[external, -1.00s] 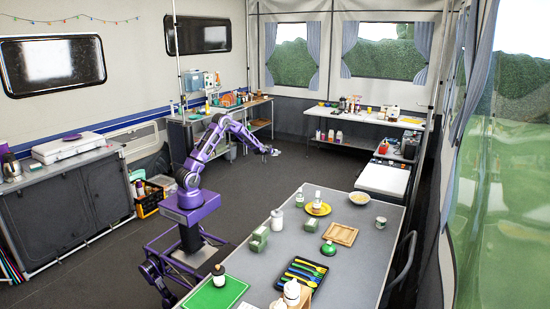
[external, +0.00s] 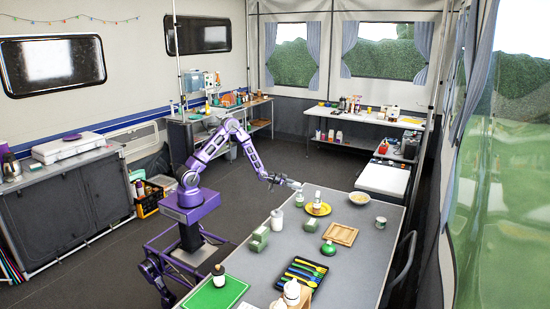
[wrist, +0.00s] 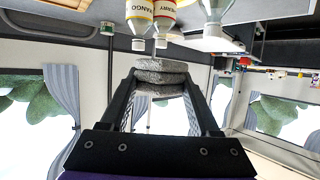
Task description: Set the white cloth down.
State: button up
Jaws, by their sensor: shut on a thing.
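The white cloth (wrist: 161,76), folded into a thick speckled pad that looks greyish, is pinched between the fingertips of my gripper (wrist: 160,84) in the wrist view. In the external view my gripper (external: 285,182) is near the far left corner of the long grey table (external: 245,272), and the cloth shows only as a small pale shape (external: 295,184) at its tip. It appears held up near the table's edge; I cannot tell its exact height or whether it touches anything.
A yellow plate (external: 326,209) with a bottle, a green-labelled bottle (external: 300,199) and a white canister (external: 276,219) stand near that corner. A bowl (external: 359,198) is farther right. In the upside-down wrist view, labelled bottles (wrist: 139,14) appear just beyond the cloth.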

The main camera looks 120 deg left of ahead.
jog(key=w+d+f+m+t+h, duration=0.1)
jog(key=w+d+f+m+h, duration=0.2)
jog(key=d, duration=0.6)
jog(key=w+d+f+m+t+h, duration=0.1)
jog(key=w+d+m+t+h, duration=0.2)
jog(key=d, duration=0.5)
jog(key=m+g+h+p, duration=0.1)
jog(key=m+g+h, duration=0.4)
jog(key=m+h, duration=0.65)
send_over(240, 262)
notch_tip(240, 262, down, 4)
jog(key=shift+n, duration=0.35)
notch_tip(240, 262, down, 9)
jog(key=shift+f+b, duration=0.1)
jog(key=shift+b, duration=0.4)
jog(key=o, duration=1.3)
